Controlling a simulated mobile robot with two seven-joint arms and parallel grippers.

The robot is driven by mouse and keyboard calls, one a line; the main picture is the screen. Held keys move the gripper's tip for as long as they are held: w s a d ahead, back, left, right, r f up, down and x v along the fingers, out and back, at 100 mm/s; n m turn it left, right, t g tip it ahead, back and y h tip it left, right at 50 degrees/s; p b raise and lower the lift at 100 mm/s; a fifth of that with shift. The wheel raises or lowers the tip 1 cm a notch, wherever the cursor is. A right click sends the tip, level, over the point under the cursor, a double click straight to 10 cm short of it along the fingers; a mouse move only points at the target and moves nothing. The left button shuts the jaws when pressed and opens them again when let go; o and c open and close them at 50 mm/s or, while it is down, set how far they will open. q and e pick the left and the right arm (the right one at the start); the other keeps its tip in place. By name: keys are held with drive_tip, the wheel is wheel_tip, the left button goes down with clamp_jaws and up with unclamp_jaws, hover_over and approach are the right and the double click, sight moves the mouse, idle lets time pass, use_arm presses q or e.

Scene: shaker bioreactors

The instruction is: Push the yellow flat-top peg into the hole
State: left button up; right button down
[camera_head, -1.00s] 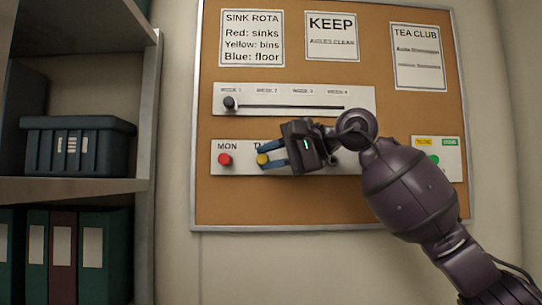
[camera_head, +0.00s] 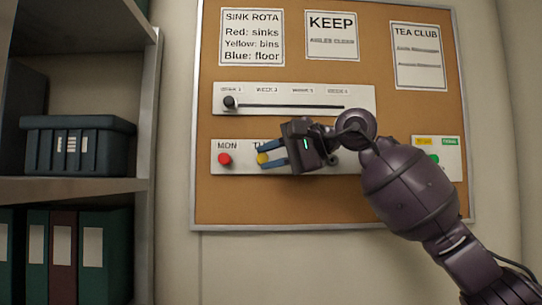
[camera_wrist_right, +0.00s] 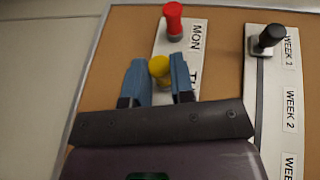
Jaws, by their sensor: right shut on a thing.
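The yellow peg (camera_head: 262,159) stands at the label strip (camera_head: 240,171) on the corkboard, right of the red peg (camera_head: 224,159). My right gripper (camera_head: 266,158) is shut on the yellow peg, its blue fingers on either side. In the right wrist view, the yellow peg's round head (camera_wrist_right: 159,68) shows between the two fingers (camera_wrist_right: 160,78). The peg's lower part and its hole are mostly hidden, so I cannot tell how deep it sits. The gripper hides the strip right of the peg. My left gripper is not in view.
Above is a slider strip (camera_head: 290,89) with a black knob (camera_head: 229,102) at its left end. A small panel (camera_head: 450,160) with a green button (camera_head: 433,159) is at the right. Shelves with a bin (camera_head: 75,145) and binders stand at the left.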

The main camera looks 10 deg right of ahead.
drive_tip(key=shift+w, duration=0.3)
drive_tip(key=c, duration=0.9)
unclamp_jaws()
drive_tip(key=b+v, duration=0.2)
drive_tip(key=v, duration=0.9)
drive_tip(key=shift+w+f, duration=0.1)
drive_tip(key=shift+w, duration=0.05)
